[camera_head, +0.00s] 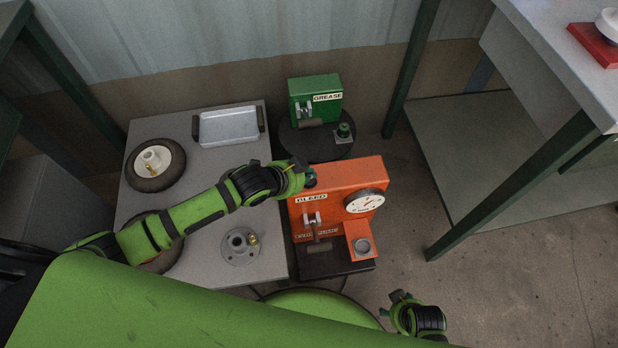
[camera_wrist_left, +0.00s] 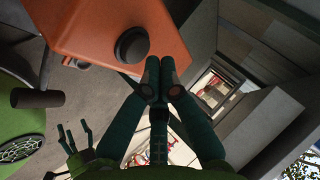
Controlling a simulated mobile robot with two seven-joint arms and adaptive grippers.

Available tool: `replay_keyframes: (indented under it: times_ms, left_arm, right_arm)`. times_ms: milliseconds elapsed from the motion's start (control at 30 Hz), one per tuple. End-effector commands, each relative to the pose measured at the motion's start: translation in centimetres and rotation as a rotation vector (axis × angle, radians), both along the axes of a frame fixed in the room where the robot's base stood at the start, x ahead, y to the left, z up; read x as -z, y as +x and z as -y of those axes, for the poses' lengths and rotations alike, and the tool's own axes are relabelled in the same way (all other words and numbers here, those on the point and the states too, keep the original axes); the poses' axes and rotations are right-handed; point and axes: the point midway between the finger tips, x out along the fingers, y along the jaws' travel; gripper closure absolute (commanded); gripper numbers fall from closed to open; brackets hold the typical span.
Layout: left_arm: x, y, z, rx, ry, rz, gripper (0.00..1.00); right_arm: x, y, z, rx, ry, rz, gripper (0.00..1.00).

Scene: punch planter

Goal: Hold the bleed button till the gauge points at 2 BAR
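The dark round bleed button (camera_wrist_left: 132,45) sits on the orange housing in the left wrist view. My left gripper (camera_head: 304,172) is at the machine's upper left corner. Its fingertips (camera_wrist_left: 161,82) are together and empty, beside the button; I cannot tell whether they touch it. My right gripper (camera_head: 401,297) is low at front, its fingers unclear.
A green GREASE machine (camera_head: 315,98) stands behind on a dark round base. The grey bench (camera_head: 200,180) holds a metal tray (camera_head: 229,126), a wheel (camera_head: 155,164) and a round flanged part (camera_head: 240,247). A table (camera_head: 545,60) stands at right. Floor between is clear.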

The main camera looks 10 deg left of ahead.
Motion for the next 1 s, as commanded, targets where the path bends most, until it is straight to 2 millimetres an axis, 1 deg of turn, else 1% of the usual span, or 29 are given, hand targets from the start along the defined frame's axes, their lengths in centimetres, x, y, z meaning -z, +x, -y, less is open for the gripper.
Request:
replay_keyframes:
  times_ms: [233,600,1000]
  left_arm:
    - [0.7,0.0,0.0,0.001,-0.001,0.000,1.00]
    - [0.8,0.0,0.0,0.001,-0.001,0.000,1.00]
    - [1.3,0.0,0.0,0.001,0.000,-0.001,1.00]
  right_arm:
    - [0.0,0.0,0.0,0.000,0.000,0.000,0.37]
    - [0.1,0.0,0.0,0.000,0.000,0.000,0.37]
    - [0.3,0.0,0.0,-0.001,0.000,0.000,0.37]
